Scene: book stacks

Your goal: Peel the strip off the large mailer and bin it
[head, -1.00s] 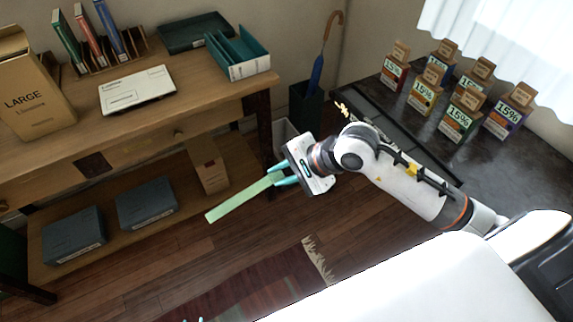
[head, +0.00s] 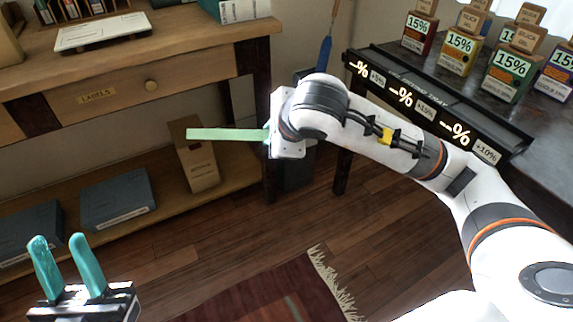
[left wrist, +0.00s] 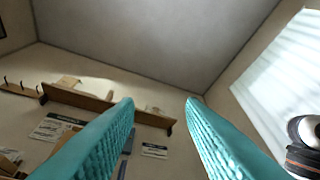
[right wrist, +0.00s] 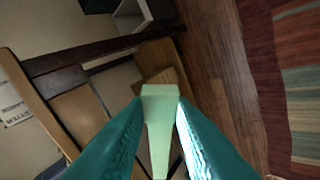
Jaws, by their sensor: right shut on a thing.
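The pale green strip (head: 225,134) is held at one end by my right gripper (head: 267,135) and sticks out level to the left, in the air. In the right wrist view the strip (right wrist: 159,130) lies between the two teal fingers (right wrist: 160,104). A flat white mailer with small print (head: 103,33) lies on the wooden table top; I cannot read its size. My left gripper (head: 58,241) is open and empty, low at the left, with its fingers apart in the left wrist view (left wrist: 160,108). A light-walled open container, perhaps the bin, shows in the right wrist view (right wrist: 160,12).
The wooden table has a labels drawer (head: 118,90) and a lower shelf with dark boxes (head: 117,198) and a brown carton (head: 197,158). A dark counter at right carries several 15% boxes (head: 459,45) and a sign tray (head: 425,105). The floor in front is clear around a red rug (head: 262,297).

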